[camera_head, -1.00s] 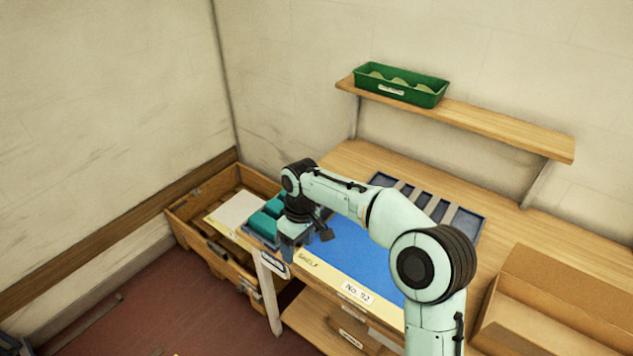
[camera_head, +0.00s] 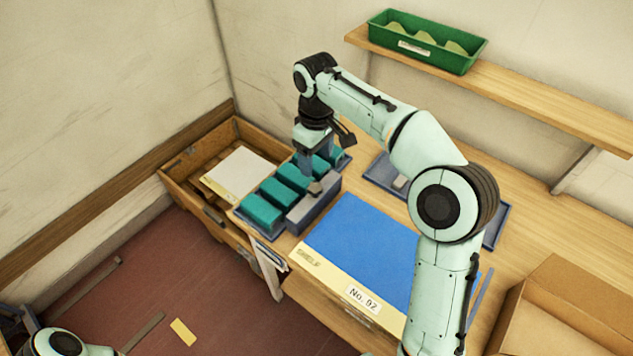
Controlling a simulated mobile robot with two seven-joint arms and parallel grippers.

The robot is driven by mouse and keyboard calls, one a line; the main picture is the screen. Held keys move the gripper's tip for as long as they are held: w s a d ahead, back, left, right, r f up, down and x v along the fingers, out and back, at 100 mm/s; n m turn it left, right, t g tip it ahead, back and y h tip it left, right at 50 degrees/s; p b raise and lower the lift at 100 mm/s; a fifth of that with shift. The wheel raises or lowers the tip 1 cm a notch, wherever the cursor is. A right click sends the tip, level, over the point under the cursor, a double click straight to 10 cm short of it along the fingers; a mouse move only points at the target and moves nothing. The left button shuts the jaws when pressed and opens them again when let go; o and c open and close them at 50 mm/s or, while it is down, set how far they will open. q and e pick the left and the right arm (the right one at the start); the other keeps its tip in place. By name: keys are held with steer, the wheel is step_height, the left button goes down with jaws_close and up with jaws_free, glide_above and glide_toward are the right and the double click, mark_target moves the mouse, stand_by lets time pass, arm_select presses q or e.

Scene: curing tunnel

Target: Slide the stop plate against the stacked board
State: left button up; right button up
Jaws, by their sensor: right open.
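A grey block-like plate (camera_head: 313,207) with a small pale knob (camera_head: 315,188) on top stands at the right side of a row of teal blocks (camera_head: 276,197) in a blue-grey tray (camera_head: 244,214). It may be the stop plate. My right gripper (camera_head: 320,172) is open, pointing down just above the knob; I cannot tell whether it touches. A flat blue board (camera_head: 365,245) with a cream front strip marked "No. 92" lies right of the tray, apart from the grey plate. I cannot tell which piece is the stacked board. My left gripper is out of view.
A wooden crate (camera_head: 172,176) holding a pale sheet (camera_head: 241,170) stands left of the tray. Behind my right arm is a partly hidden blue-grey tray (camera_head: 497,221). A cardboard box (camera_head: 560,310) sits at right. A shelf (camera_head: 560,115) with a green bin (camera_head: 428,43) overhangs the bench.

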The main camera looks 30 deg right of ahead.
mark_target(317, 188)
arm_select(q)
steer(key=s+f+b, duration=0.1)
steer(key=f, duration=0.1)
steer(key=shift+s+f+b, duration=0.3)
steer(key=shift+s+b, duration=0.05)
arm_select(e)
step_height(317, 188, down, 10)
steer(key=shift+d+f, duration=0.1)
steer(key=shift+f, duration=0.1)
